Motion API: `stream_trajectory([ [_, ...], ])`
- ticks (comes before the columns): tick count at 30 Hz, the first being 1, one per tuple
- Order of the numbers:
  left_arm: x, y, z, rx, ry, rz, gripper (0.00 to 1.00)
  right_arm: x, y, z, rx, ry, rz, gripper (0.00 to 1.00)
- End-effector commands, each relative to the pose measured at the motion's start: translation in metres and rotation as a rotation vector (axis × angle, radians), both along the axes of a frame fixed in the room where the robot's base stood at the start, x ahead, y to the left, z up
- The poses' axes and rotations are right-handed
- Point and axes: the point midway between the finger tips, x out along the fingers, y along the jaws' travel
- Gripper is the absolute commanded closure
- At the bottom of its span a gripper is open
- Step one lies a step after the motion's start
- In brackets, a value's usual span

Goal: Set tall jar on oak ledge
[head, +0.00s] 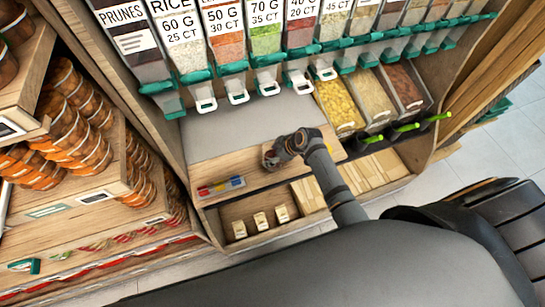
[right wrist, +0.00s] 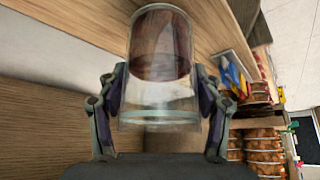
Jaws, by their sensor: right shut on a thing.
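A clear glass jar (right wrist: 160,68) with a dark reddish-brown upper part stands between the two fingers in the right wrist view. My right gripper (right wrist: 160,103) is shut on its sides. In the head view the right gripper (head: 280,151) is over the oak ledge (head: 225,166), below the dispensers. Only a small brownish bit of the jar (head: 268,157) shows there beside the gripper. Whether the jar touches the ledge cannot be told. My left gripper is out of view.
A tray of coloured items (head: 221,186) lies at the ledge's left end. Clear dispensers (head: 225,45) with teal fittings hang behind. Open bins (head: 340,105) of dry food stand to the right. Small cream boxes (head: 261,221) sit on the shelf below. Jar-filled shelves (head: 75,115) stand left.

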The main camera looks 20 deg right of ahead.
Motion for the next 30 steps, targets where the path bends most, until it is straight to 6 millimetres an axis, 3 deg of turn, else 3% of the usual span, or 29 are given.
stream_trajectory([
  [4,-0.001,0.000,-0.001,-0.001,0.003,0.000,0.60,-0.001,0.000,-0.017,0.000,0.000,-0.001,0.83],
  [14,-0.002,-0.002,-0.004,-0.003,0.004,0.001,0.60,-0.001,0.000,-0.021,0.000,0.000,-0.001,0.83],
  [15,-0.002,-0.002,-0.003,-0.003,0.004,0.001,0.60,-0.001,0.000,-0.021,-0.001,0.002,-0.001,0.30],
  [18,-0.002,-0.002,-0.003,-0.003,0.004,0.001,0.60,-0.001,0.000,-0.021,-0.001,0.002,-0.001,0.17],
  [20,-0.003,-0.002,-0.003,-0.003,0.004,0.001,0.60,-0.001,0.000,-0.021,-0.001,0.002,-0.001,0.11],
  [30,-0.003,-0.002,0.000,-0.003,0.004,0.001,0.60,-0.001,0.000,-0.017,0.000,0.001,-0.001,0.11],
])
